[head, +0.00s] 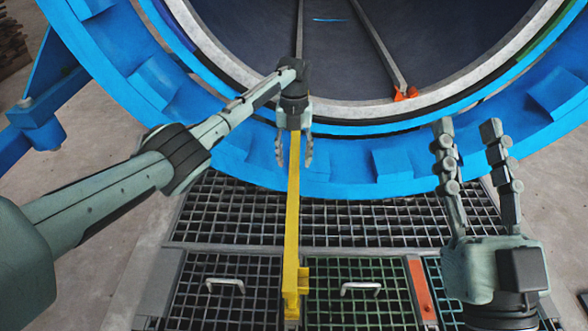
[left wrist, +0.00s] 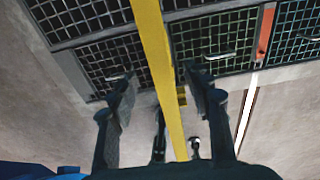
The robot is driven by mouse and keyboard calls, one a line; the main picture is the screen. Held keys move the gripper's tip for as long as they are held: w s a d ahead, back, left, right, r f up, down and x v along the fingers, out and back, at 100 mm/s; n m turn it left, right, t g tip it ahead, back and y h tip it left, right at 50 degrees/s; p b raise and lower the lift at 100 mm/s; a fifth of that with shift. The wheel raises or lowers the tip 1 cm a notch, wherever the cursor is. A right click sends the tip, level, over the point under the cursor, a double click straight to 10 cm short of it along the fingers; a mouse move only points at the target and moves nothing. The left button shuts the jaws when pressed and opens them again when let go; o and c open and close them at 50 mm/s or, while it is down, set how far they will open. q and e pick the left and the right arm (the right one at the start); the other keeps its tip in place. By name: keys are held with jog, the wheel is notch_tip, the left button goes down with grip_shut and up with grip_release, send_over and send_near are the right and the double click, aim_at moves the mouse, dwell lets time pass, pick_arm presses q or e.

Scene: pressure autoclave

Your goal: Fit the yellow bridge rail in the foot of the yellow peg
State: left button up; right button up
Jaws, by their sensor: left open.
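The yellow bridge rail (head: 292,205) is a long bar running from the autoclave's mouth back over the grating. A yellow block-like piece (head: 302,280) shows at its near end; I cannot tell whether it belongs to the rail or the peg. My left gripper (head: 294,155) is open, one finger each side of the rail's far end. In the left wrist view the rail (left wrist: 152,45) passes between the spread fingers (left wrist: 160,95), with gaps on both sides. The far tip is hidden by the gripper, and no separate yellow peg is clear. My right gripper (head: 473,135) is open and empty, fingers pointing forward.
The blue autoclave ring (head: 400,165) curves across the back. Inside are two grey rails; the right one ends in an orange foot (head: 405,94). The floor grating (head: 370,225) has handles (head: 360,287) and an orange strip (head: 420,288). Bare concrete lies to the left.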

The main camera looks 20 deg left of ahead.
pick_arm(q)
notch_tip(320, 180, up, 7)
jog(key=shift+w+f, duration=0.15)
jog(key=shift+w, duration=0.15)
jog(key=shift+s, duration=0.1)
